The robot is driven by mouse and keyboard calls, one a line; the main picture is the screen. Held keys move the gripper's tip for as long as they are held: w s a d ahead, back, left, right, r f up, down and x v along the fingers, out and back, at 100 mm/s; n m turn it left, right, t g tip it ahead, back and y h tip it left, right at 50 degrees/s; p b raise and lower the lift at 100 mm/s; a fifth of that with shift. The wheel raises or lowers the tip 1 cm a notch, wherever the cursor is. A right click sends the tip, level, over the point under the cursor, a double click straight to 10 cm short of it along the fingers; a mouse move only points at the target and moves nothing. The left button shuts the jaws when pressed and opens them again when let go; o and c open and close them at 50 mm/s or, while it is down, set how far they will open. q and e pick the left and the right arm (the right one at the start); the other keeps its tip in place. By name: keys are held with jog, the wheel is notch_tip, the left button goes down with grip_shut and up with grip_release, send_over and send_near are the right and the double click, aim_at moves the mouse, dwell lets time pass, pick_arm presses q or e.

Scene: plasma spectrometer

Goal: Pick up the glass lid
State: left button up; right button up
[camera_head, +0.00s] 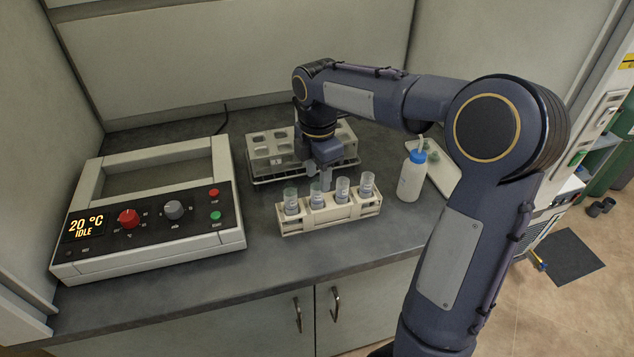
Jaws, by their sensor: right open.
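My right gripper (318,180) is open and points down above the back of a white rack (330,219). The rack holds several clear vessels with printed marks, such as the leftmost vessel (291,200) and the rightmost vessel (367,186). The gripper's fingertips are close to the second vessel from the left (317,198); I cannot tell whether they touch it. I cannot surely pick out a glass lid; the clear tops of the vessels are too small to read. My left gripper is not in view.
A grey rack (262,175) with openings stands behind my gripper. A heating unit (150,248) showing 20 °C IDLE stands on the left. A white bottle with a blue cap (411,178) and a white tray (446,180) are on the right. The front counter is clear.

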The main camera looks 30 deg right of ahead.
grip_shut()
jog(key=shift+r, duration=0.2)
